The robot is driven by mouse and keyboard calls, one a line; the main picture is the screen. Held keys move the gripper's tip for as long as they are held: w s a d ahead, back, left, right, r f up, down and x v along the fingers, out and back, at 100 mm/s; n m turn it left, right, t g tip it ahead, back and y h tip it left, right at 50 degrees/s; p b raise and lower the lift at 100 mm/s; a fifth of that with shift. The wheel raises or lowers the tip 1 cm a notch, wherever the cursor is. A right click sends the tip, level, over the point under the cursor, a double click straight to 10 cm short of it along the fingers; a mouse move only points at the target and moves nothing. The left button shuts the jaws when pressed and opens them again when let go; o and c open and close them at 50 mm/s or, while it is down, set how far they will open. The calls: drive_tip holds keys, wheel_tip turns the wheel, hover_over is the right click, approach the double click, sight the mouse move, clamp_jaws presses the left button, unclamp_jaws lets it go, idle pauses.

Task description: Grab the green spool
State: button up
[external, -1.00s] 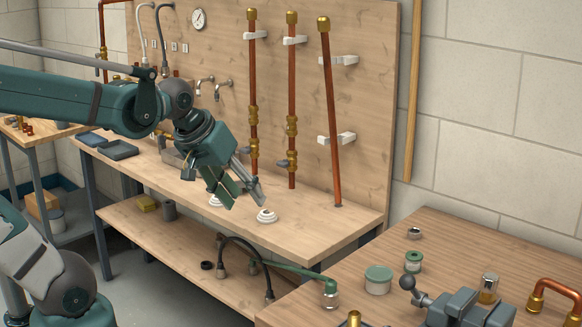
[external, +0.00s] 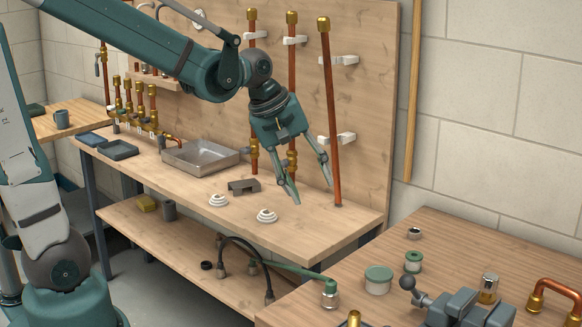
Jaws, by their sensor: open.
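A small spool (external: 413,261) with a green top and a pale lower part stands upright on the right-hand table (external: 460,240). Next to it, closer to the front, is a wider round tub (external: 378,280) with a green top and pale sides. My gripper (external: 311,190) is open and empty, its two fingers pointing down over the right end of the long workbench. It is well to the left of the spool and higher up, apart from it.
Copper pipes (external: 330,120) stand against the wooden back panel, close to my gripper. White ribbed pieces (external: 266,216) and a metal tray (external: 200,156) lie on the workbench. A vise (external: 460,308), a chrome fitting (external: 489,288) and a metal ring (external: 414,232) are near the spool.

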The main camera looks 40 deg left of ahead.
drive_tip(key=w+d+f+n+g+h+p, duration=0.1)
drive_tip(key=w+d+f+n+g+p, duration=0.1)
drive_tip(key=w+d+n+p, duration=0.6)
drive_tip(key=n+g+h, duration=0.1)
drive_tip(key=g, duration=0.1)
approach(414, 255)
drive_tip(key=f, duration=0.1)
drive_tip(key=shift+s+d+f+n+p, duration=0.3)
drive_tip(key=shift+d+f+n+p, duration=0.1)
drive_tip(key=shift+f+n+p, duration=0.2)
drive_tip(key=shift+f, duration=0.15)
drive_tip(key=shift+x, duration=1.2)
drive_tip(key=shift+w, duration=0.1)
drive_tip(key=shift+w+b+x, duration=0.1)
drive_tip(key=shift+b+x, duration=0.1)
drive_tip(key=shift+x, duration=1.1)
drive_tip(key=shift+w+b+x, duration=0.15)
drive_tip(key=shift+x, duration=1.15)
